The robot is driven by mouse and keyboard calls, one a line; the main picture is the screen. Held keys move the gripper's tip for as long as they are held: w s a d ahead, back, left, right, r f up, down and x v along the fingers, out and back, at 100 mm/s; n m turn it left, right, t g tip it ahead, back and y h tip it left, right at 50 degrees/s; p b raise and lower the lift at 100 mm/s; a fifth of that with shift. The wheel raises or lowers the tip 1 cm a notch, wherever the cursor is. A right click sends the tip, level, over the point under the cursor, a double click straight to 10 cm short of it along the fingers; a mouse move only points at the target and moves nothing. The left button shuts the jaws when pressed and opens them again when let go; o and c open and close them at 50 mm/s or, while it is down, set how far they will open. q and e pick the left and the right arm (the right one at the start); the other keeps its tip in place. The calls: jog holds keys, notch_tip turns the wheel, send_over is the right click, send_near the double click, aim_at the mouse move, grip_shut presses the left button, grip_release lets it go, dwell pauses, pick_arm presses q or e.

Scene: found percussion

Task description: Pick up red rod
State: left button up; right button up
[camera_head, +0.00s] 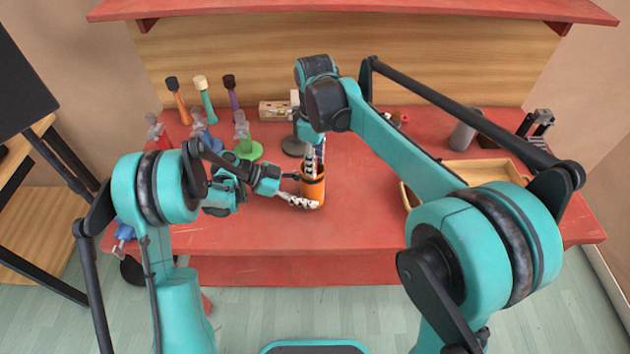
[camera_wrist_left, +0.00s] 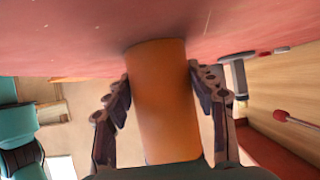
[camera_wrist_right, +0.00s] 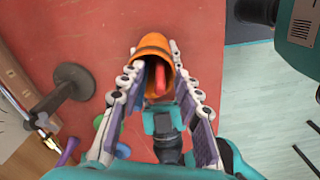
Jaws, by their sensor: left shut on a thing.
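The red rod (camera_wrist_right: 160,78) shows inside the mouth of an orange cup (camera_wrist_right: 153,47) in the right wrist view. The rod is hidden in the head view. The orange cup (camera_head: 313,190) stands upright near the middle of the red table. My left gripper (camera_head: 303,202) is shut around the cup's side; in the left wrist view its fingers press on both sides of the cup (camera_wrist_left: 165,110). My right gripper (camera_head: 314,162) is above the cup, pointing down. Its fingers are apart, on either side of the cup's mouth and the rod, and it holds nothing visible.
A dark round stand (camera_head: 292,147) is close behind the cup. Several coloured cone-shaped pieces, including a green one (camera_head: 246,150), stand at the back left. A wooden tray (camera_head: 485,170) and a grey cylinder (camera_head: 464,132) are at the right. The table's front is clear.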

grip_shut()
jog(key=shift+r, duration=0.1)
notch_tip(320, 180, up, 18)
dwell(0.5)
pick_arm(q)
jog(key=o, duration=1)
jog(key=shift+c, duration=0.2)
